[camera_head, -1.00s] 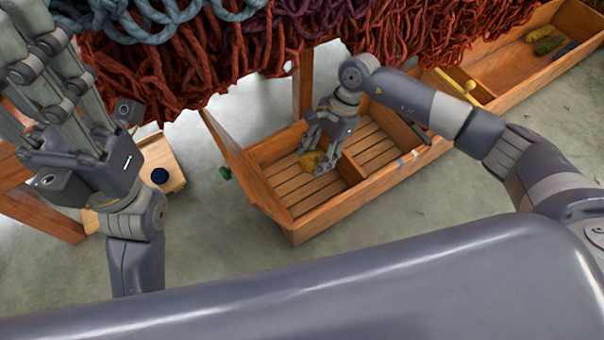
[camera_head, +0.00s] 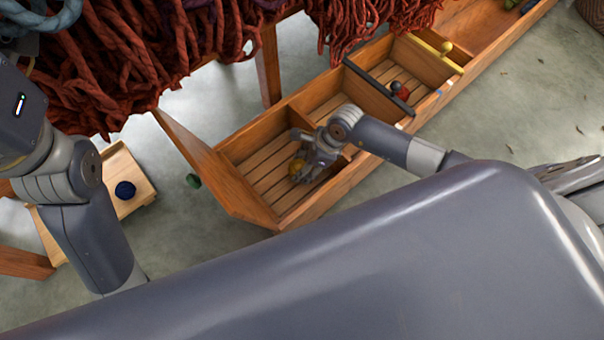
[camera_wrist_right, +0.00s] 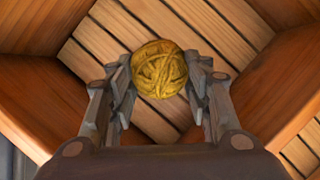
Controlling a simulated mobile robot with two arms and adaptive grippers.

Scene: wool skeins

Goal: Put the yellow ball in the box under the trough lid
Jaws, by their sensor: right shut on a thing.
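The yellow ball (camera_head: 296,168), a wound woollen ball, is between the fingers of my right gripper (camera_head: 304,172). The wrist view shows the ball (camera_wrist_right: 158,68) gripped between both fingertips, over slatted wooden boards. My right gripper is inside the left end compartment (camera_head: 262,160) of the long wooden trough. I cannot tell whether the ball touches the slats. The trough lid (camera_head: 205,160) with a green knob (camera_head: 193,181) stands open on the left side. My left gripper's body (camera_head: 20,110) shows at the left edge; its fingers are out of view.
A dark bar (camera_head: 378,88) and a red knob (camera_head: 402,91) are farther along the trough, with a yellow bar (camera_head: 434,53) beyond. Thick wool (camera_head: 130,60) hangs behind. A light wooden tray (camera_head: 112,167) with a dark blue ball (camera_head: 125,190) stands left on the floor.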

